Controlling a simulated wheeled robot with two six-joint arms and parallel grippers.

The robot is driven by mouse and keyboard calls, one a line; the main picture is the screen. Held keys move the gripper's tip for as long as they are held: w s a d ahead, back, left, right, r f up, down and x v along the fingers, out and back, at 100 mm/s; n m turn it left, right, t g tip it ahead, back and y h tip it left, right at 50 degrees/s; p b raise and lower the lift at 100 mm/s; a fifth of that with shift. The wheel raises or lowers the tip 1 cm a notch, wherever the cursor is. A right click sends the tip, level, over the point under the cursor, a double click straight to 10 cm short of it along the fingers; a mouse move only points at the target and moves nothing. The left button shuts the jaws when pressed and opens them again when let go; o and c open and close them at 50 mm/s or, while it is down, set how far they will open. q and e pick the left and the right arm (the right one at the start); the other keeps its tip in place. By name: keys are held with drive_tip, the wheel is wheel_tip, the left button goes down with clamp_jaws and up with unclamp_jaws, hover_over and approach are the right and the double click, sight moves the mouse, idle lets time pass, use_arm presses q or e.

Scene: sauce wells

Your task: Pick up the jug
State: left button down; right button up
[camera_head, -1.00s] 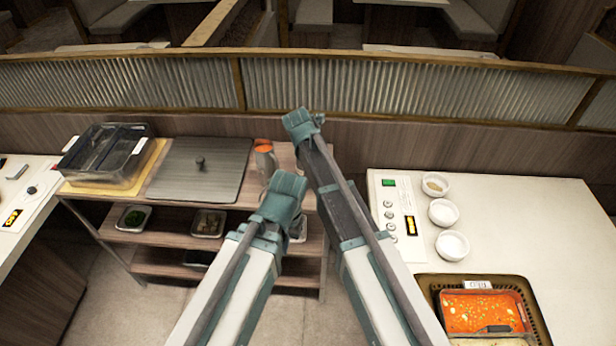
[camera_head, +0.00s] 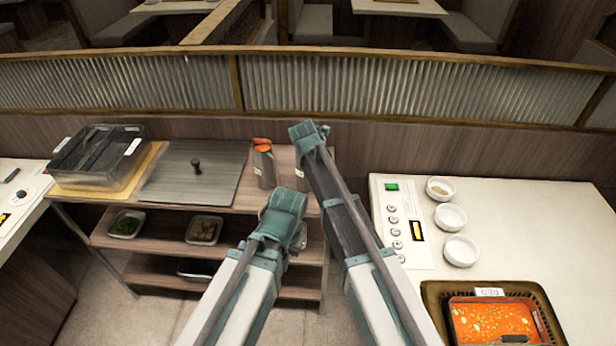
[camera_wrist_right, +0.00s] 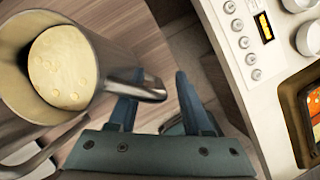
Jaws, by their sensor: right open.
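In the right wrist view a metal jug (camera_wrist_right: 105,60) holds a pale yellow sauce (camera_wrist_right: 62,66). Its handle reaches toward my right gripper (camera_wrist_right: 160,88), which is open, with its left finger close under the handle and its right finger clear of it. I cannot tell whether they touch. In the head view a jug with orange contents (camera_head: 263,166) stands at the right of the shelf top. A pale sliver of another vessel (camera_head: 299,174) shows beside it, mostly hidden by my right arm. My right gripper (camera_head: 308,134) is above there. My left gripper (camera_head: 284,204) is lower, its fingers hidden.
The wooden shelf unit (camera_head: 225,205) also bears a grey board with a knob (camera_head: 192,180) and a clear bin (camera_head: 98,160). To the right, a white counter (camera_head: 545,220) has several small bowls (camera_head: 450,216) and a control panel. A ribbed partition (camera_head: 400,95) stands behind.

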clamp_jaws()
idle(1.4)
